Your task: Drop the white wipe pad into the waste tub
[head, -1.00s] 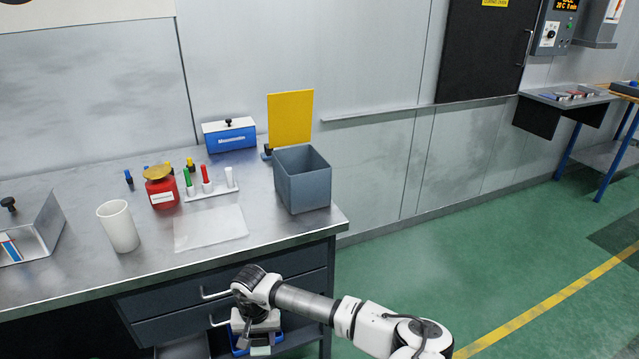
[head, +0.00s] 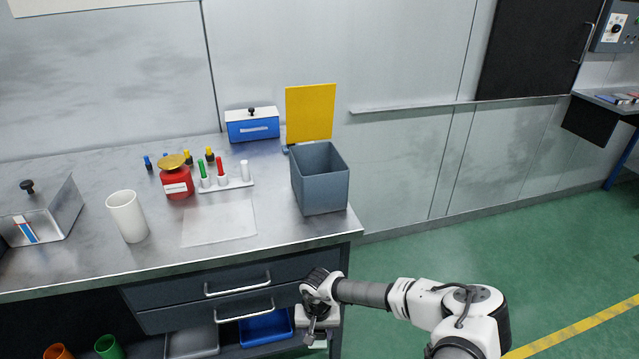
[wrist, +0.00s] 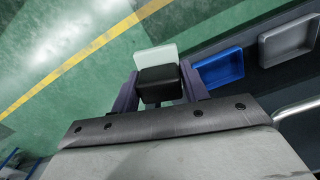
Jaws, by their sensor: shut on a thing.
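The white wipe pad (wrist: 156,57) shows in the wrist view at the tips of my gripper (wrist: 158,84), beyond a black block between the fingers. My gripper is shut on the pad; whether the black block is part of it I cannot tell. In the head view my gripper (head: 315,335) hangs low in front of the bench's drawers, below the bench top, with a pale bit of the pad (head: 319,344) under it. The waste tub (head: 325,192), a grey open-topped box with a raised yellow lid (head: 310,113), stands on the bench's right end, above my gripper.
The bench top (head: 285,235) holds a white cup (head: 128,216), a red jar (head: 177,182), a rack of markers (head: 228,184) and a clear sheet (head: 220,224). Drawer handles (head: 245,311) stick out near my gripper. A blue tray (head: 266,327) lies below. Green floor is free at right.

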